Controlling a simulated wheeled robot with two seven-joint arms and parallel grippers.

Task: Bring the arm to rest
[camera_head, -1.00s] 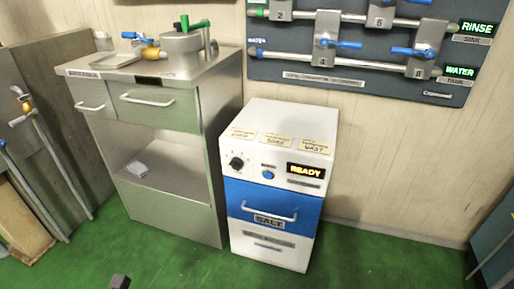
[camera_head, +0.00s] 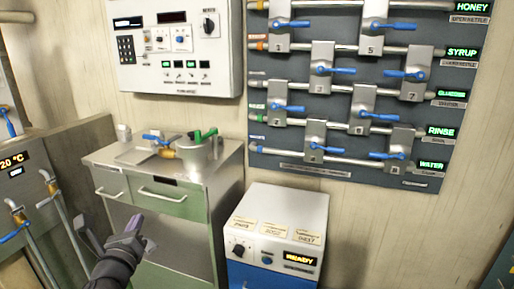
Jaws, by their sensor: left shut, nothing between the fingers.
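My left gripper (camera_head: 132,236) shows in the head view at the lower left, at the end of my dark arm. Its fingers are shut and empty. It appears in front of the steel cabinet (camera_head: 204,226), below the drawer handles in the picture. I cannot tell whether it touches anything. My right arm and gripper are not in view.
A steel pot (camera_head: 194,156) with a green handle stands on the cabinet. To its right is a white box (camera_head: 284,213) reading READY. A valve panel (camera_head: 340,135) with blue levers and a keypad control panel (camera_head: 178,75) hang on the wall. Pipes (camera_head: 62,212) stand at the left.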

